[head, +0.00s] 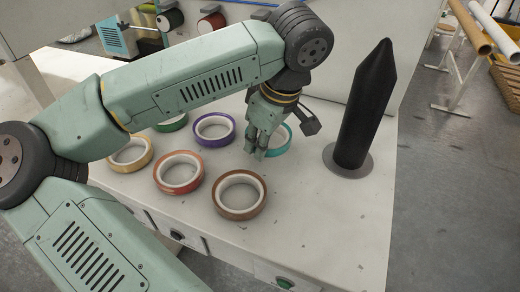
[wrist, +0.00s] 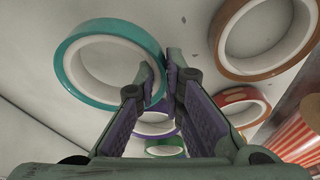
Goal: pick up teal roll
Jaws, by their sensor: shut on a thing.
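The teal roll (head: 283,151) is at the back right of the rolls on the white table, partly hidden by my gripper in the head view. My gripper (head: 264,153) points down at its left side. In the wrist view my gripper (wrist: 166,68) is shut with the right part of the teal roll (wrist: 66,74) between its fingertips, one finger inside the ring and one outside. The roll's hole is open and empty. I cannot tell whether the roll is clear of the table.
A brown roll (head: 241,213), an orange-red roll (head: 180,191), a purple roll (head: 214,143), a yellow roll (head: 147,160) and a green roll (head: 173,127) lie left and front. A black pointed post (head: 364,110) stands on a round base at right. The table's front right is clear.

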